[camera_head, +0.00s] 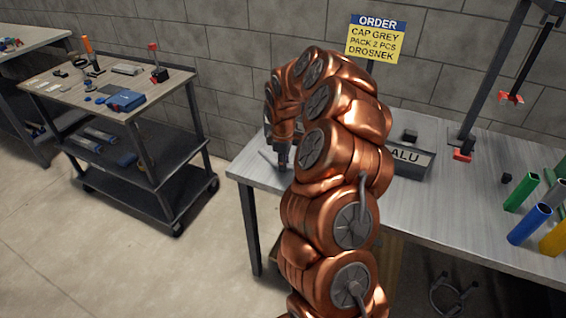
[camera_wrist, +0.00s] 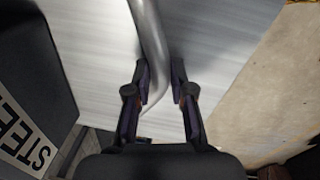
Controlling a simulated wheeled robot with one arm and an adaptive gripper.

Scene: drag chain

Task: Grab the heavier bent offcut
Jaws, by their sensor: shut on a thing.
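A bent grey metal offcut (camera_wrist: 148,25) runs down from the top of the wrist view and passes between the fingers of my gripper (camera_wrist: 161,78). The fingers are shut on it, and its lower end curves to the left below the fingertips. In the head view my gripper (camera_head: 283,158) points down over the left end of the workbench, mostly behind my arm. A thin grey piece of the offcut (camera_head: 268,160) shows just left of it there. I cannot tell its weight, nor whether it touches the bench. No second offcut is clearly visible.
A bin labelled ALU (camera_head: 409,163) stands on the workbench (camera_head: 450,205), right of my arm. A dark bin labelled STEEL (camera_wrist: 28,142) is at the left in the wrist view. A cart (camera_head: 125,105) stands apart at the left.

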